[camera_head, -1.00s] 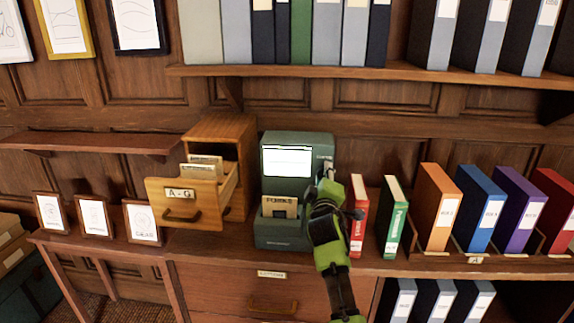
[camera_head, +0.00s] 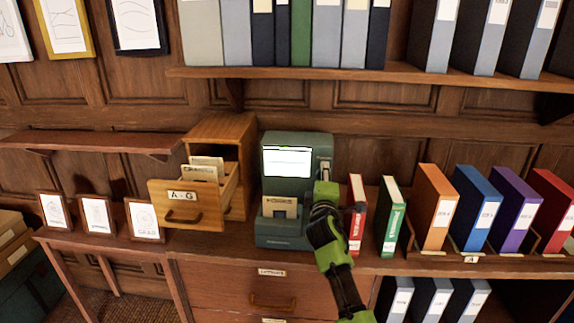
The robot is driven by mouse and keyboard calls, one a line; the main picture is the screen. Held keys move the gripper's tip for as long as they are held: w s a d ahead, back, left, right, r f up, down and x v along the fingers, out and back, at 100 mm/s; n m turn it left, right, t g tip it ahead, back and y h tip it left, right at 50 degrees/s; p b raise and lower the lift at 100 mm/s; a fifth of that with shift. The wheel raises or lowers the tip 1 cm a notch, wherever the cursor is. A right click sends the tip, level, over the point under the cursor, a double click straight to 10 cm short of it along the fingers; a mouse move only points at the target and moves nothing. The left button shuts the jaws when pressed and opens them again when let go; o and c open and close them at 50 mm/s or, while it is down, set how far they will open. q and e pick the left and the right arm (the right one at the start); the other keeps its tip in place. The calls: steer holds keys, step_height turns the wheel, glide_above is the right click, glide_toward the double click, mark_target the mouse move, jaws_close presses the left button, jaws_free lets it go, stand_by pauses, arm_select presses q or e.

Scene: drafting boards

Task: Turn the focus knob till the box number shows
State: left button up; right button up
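A dark green microfiche reader (camera_head: 285,235) stands on the wooden desk. Its lit screen (camera_head: 287,161) shows white with faint lines, and I can read no number on it. A cream card (camera_head: 279,207) sits in the slot below the screen. The focus knob (camera_head: 325,168) appears to be on the reader's right side panel, small and partly hidden by my gripper. My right gripper (camera_head: 326,186) is in green and black, its tip up against that side panel. Its fingers are too small and hidden to judge. My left gripper is not in view.
An open A-G card drawer (camera_head: 187,203) juts out left of the reader. Red (camera_head: 356,215) and green (camera_head: 391,217) books stand close right of my arm. Orange, blue, purple and red binders stand farther right. A shelf (camera_head: 380,73) runs above.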

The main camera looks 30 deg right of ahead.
steer(key=shift+r+n+p, duration=0.25)
steer(key=shift+n+p, duration=0.7)
steer(key=shift+n, duration=0.15)
steer(key=shift+f+n, duration=0.15)
steer(key=shift+n, duration=0.25)
steer(key=shift+f, duration=0.1)
steer(key=o, duration=1.1)
